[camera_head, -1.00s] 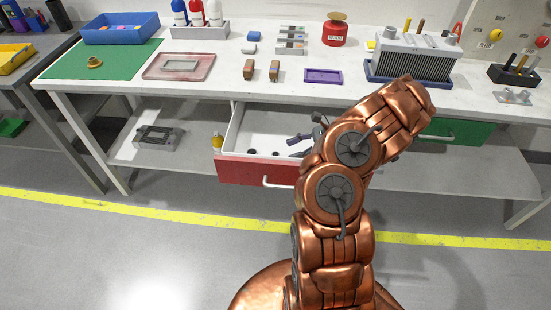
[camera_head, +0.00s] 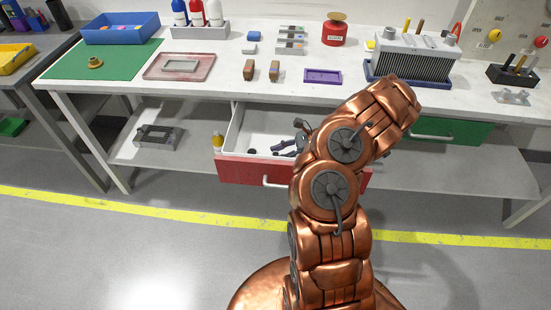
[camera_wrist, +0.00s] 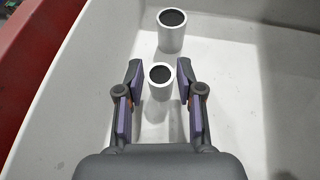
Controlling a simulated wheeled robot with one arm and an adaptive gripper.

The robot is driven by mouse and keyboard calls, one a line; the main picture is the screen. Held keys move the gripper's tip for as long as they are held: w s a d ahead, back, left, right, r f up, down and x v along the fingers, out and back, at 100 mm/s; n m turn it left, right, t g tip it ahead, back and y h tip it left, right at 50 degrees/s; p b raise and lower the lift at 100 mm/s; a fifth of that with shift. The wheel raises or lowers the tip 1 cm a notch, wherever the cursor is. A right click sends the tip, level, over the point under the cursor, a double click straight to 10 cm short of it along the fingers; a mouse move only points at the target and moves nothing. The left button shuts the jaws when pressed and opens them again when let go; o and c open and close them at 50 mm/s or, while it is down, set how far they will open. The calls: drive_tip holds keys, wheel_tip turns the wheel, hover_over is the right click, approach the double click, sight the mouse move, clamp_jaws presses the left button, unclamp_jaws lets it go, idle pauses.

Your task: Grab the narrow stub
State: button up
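The narrow stub (camera_wrist: 160,82) is a short white cylinder with a dark round top. It stands upright in the open drawer (camera_wrist: 240,100). My gripper (camera_wrist: 159,72) is open, with one finger on each side of the narrow stub. I see gaps between the fingers and the stub. A wider, taller white stub (camera_wrist: 172,32) stands just beyond it. In the head view my gripper (camera_head: 292,142) is inside the drawer (camera_head: 240,130); the narrow stub is not discernible there, and the dark top of the wider one (camera_head: 251,152) shows to the left.
The red drawer front (camera_wrist: 30,60) and white side walls bound the space around my gripper. The worktop (camera_head: 215,82) above holds two brown blocks (camera_head: 249,69), a purple tray (camera_head: 323,76) and other items. The drawer floor to the right of the stubs is clear.

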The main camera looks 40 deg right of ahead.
clamp_jaws()
